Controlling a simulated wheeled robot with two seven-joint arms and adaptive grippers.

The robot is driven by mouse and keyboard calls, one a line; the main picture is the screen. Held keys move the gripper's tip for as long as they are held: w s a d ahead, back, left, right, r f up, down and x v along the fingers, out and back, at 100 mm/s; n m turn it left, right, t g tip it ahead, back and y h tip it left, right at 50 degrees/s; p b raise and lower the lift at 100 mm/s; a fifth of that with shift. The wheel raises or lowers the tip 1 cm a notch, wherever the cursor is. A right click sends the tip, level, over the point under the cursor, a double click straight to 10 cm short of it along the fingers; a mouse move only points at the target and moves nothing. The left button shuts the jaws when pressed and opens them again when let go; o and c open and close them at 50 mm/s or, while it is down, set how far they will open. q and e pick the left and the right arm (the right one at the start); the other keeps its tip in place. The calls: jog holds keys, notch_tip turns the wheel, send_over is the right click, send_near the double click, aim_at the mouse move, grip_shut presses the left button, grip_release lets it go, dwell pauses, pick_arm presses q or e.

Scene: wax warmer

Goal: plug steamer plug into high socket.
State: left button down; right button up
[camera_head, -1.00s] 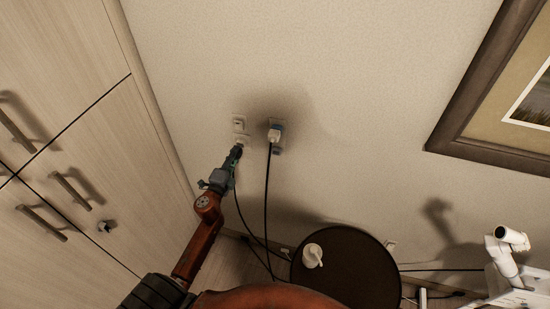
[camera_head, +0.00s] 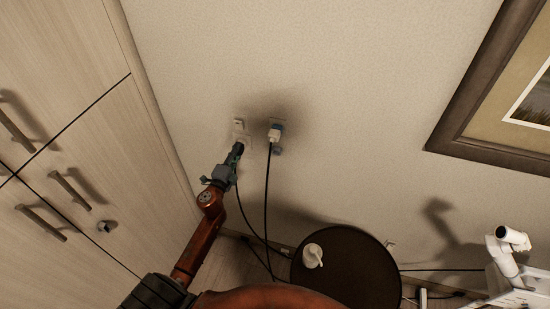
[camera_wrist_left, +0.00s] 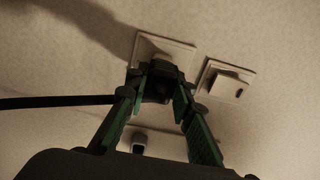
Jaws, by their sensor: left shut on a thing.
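My left gripper (camera_head: 236,154) is at the wall and shut on the black steamer plug (camera_wrist_left: 157,88), mostly hidden between the green fingers in the left wrist view. A black cable (camera_wrist_left: 60,101) leaves the plug to the left there. The plug is in front of a white socket plate (camera_wrist_left: 148,45), touching or very close; I cannot tell whether its pins are in. In the head view, a small socket (camera_head: 239,123) shows just above the gripper tip. My right gripper is not in view.
A round dark table (camera_head: 350,265) with a white item (camera_head: 312,255) stands below right. Wooden cabinets (camera_head: 60,130) with handles are at left. A framed picture (camera_head: 455,130) hangs at right.

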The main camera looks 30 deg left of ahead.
pick_arm(q)
jog(key=c, duration=1.6)
grip_release()
jog(key=shift+s, duration=0.25)
jog(key=shift+s+d, duration=0.15)
jog(key=shift+s, duration=0.25)
jog(key=shift+s+d, duration=0.1)
jog(key=shift+s, duration=0.2)
jog(key=shift+s, duration=0.4)
jog(key=shift+s+d, duration=0.15)
jog(key=shift+s, duration=0.15)
jog(key=shift+s+d, duration=0.1)
jog(key=shift+s, duration=0.25)
